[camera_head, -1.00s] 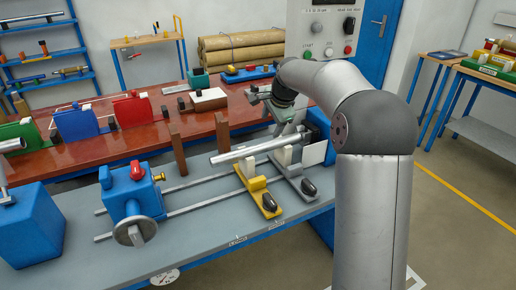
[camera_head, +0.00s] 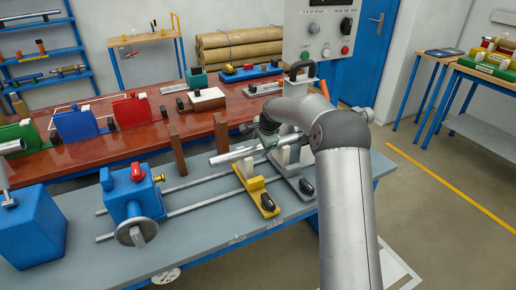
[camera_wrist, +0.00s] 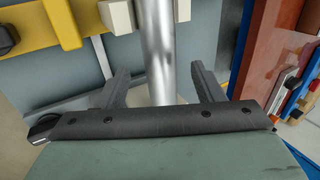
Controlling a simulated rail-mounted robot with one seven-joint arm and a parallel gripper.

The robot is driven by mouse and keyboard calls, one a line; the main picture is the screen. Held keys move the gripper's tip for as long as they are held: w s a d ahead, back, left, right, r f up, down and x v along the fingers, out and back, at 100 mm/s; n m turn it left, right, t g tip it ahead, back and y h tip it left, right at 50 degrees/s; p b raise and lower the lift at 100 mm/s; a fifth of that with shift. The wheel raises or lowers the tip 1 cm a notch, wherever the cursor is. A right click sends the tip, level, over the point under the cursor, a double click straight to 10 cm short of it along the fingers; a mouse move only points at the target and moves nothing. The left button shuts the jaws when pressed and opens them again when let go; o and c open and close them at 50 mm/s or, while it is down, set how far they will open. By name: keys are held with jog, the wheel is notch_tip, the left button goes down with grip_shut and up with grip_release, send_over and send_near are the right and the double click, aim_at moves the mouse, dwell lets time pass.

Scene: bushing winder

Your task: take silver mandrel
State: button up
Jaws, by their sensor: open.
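The silver mandrel (camera_head: 233,155) lies roughly level on the supports of the bench winder; its right part is hidden behind my arm in the head view. In the wrist view the mandrel (camera_wrist: 158,45) is a shiny bar running from the top edge down between my fingers. My gripper (camera_wrist: 160,84) is open, with one finger on each side of the mandrel and a visible gap on both sides. The mandrel's lower end there is hidden behind the gripper body. In the head view the fingers are hard to make out.
A yellow support (camera_head: 257,188) and a grey support (camera_head: 291,176) with black knobs stand on the rails. A blue headstock (camera_head: 130,190) with a handwheel is to the left. Brown posts (camera_head: 221,133) stand behind the mandrel. The red table (camera_head: 80,165) lies beyond.

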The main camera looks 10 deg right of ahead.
aim_at(259, 146)
jog(key=shift+x, duration=1.55)
jog(key=shift+r, duration=0.15)
grip_shut()
